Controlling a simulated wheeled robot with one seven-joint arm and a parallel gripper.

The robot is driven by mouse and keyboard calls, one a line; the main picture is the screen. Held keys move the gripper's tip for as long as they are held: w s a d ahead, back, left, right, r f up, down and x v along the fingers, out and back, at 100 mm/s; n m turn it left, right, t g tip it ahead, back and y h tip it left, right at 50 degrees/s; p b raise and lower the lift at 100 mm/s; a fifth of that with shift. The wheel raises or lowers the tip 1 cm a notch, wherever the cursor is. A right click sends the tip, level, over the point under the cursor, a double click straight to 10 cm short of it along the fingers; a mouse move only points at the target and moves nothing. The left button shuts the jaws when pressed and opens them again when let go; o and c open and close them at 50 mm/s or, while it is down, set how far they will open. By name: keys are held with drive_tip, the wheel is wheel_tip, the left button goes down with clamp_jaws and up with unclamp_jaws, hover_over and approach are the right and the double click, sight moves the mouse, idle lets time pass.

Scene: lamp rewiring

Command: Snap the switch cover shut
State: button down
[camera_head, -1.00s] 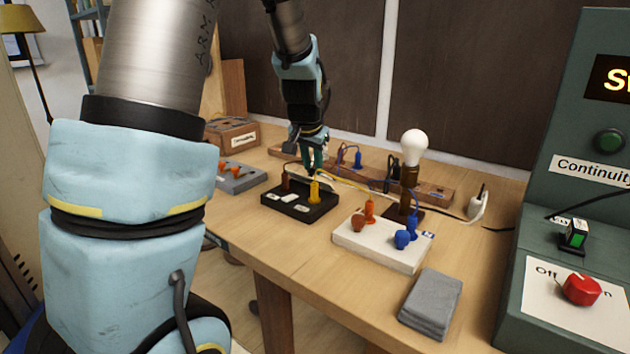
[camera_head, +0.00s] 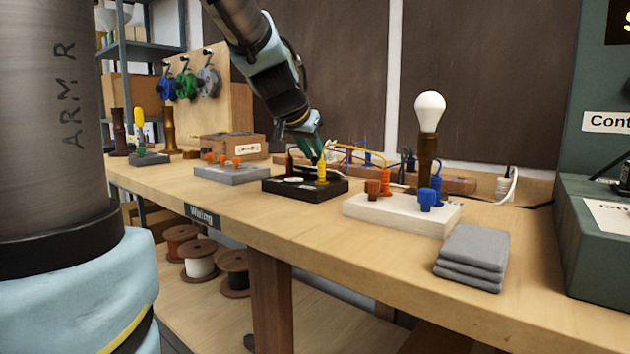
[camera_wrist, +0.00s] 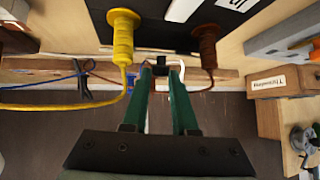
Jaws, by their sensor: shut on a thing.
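The black switch box (camera_head: 305,189) sits on the workbench with pale labels on its top. A yellow plug (camera_head: 322,170) and a brown plug (camera_head: 290,160) stand on it. My gripper (camera_head: 318,156) reaches down from the upper left to the back of the box. In the wrist view, the green fingers of my gripper (camera_wrist: 160,72) close on a small black piece (camera_wrist: 160,61) between the yellow plug (camera_wrist: 124,45) and the brown plug (camera_wrist: 208,48). It looks like part of the switch cover. The cover's angle cannot be told; the plugs and fingers hide it.
A white block (camera_head: 400,213) with orange and blue plugs and a lit-looking bulb (camera_head: 430,112) behind it stand to the right. A grey block (camera_head: 232,173) with orange plugs stands left. Folded grey cloths (camera_head: 473,257) lie near the front edge. Wires run behind the box.

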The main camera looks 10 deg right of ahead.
sight(313, 164)
drive_tip(key=shift+s+a+f+n+t+h+b, duration=0.25)
drive_tip(key=shift+f+t+h+b, duration=0.45)
drive_tip(key=shift+b, duration=3.9)
drive_tip(key=shift+s+a+f+n+t+h+b, duration=0.1)
drive_tip(key=shift+s+a+f+t+h+b, duration=0.45)
drive_tip(key=shift+b, duration=4.05)
drive_tip(key=t+b, duration=0.1)
drive_tip(key=b, duration=0.1)
drive_tip(key=shift+w+d+h+b, duration=0.15)
drive_tip(key=shift+d+h+b, duration=0.05)
drive_tip(key=shift+h+b, duration=0.2)
drive_tip(key=shift+b, duration=0.95)
drive_tip(key=shift+a+r+t+b, duration=0.15)
drive_tip(key=shift+t+b, duration=0.1)
drive_tip(key=shift+b, duration=0.6)
drive_tip(key=c, duration=0.7)
unclamp_jaws()
drive_tip(key=shift+r, duration=0.1)
